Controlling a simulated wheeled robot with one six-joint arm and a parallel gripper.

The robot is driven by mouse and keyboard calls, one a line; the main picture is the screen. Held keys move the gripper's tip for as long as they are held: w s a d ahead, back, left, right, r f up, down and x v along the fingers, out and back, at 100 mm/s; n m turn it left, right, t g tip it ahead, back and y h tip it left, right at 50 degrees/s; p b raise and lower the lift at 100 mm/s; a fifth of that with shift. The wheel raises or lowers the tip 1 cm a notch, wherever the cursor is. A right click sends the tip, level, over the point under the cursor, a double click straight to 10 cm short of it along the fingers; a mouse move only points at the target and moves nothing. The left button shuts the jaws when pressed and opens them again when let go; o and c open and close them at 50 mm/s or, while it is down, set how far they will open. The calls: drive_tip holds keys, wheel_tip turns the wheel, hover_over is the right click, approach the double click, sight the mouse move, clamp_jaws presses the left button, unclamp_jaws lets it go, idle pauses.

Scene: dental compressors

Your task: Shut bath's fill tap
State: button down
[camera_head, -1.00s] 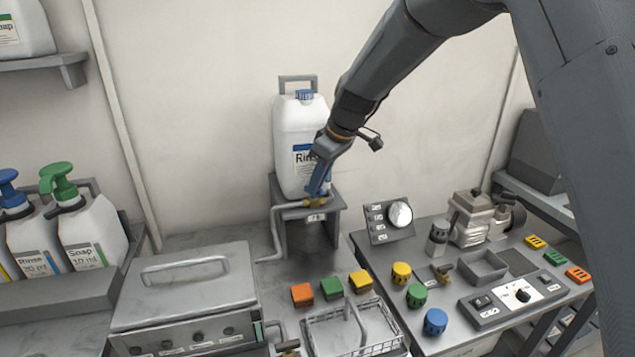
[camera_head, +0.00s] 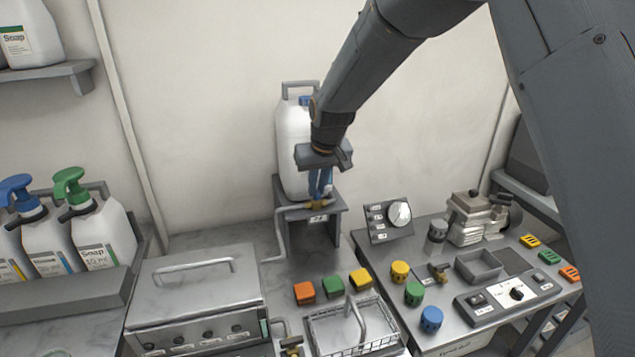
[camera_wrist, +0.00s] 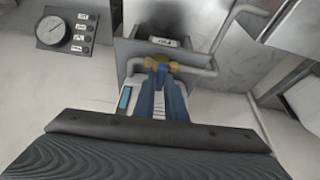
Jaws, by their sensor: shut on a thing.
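The fill tap is a small brass valve (camera_head: 318,203) on the pipe at the front of the grey stand (camera_head: 333,226), below the white jug. It also shows in the wrist view (camera_wrist: 152,64). My gripper (camera_head: 319,196) points down at the tap with its blue fingers, shut on the tap's handle, which the fingers mostly hide. The white jug (camera_head: 288,150) stands on the stand just behind my gripper. A bent pipe (camera_head: 279,236) runs from the tap down the left side toward the steel bath (camera_head: 195,290), whose lid is down.
A gauge panel (camera_head: 390,222) stands right of the stand. Orange, green and yellow blocks and a wire basket (camera_head: 352,325) lie in front. Soap and rinse pump bottles (camera_head: 95,230) stand at left. A wall is close behind the jug.

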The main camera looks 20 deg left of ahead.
drive_tip(key=shift+m, duration=0.3)
idle(0.4)
drive_tip(key=c, duration=1.8)
unclamp_jaws()
drive_tip(key=b+v, duration=0.2)
drive_tip(key=v, duration=0.6)
drive_tip(key=shift+a, duration=0.15)
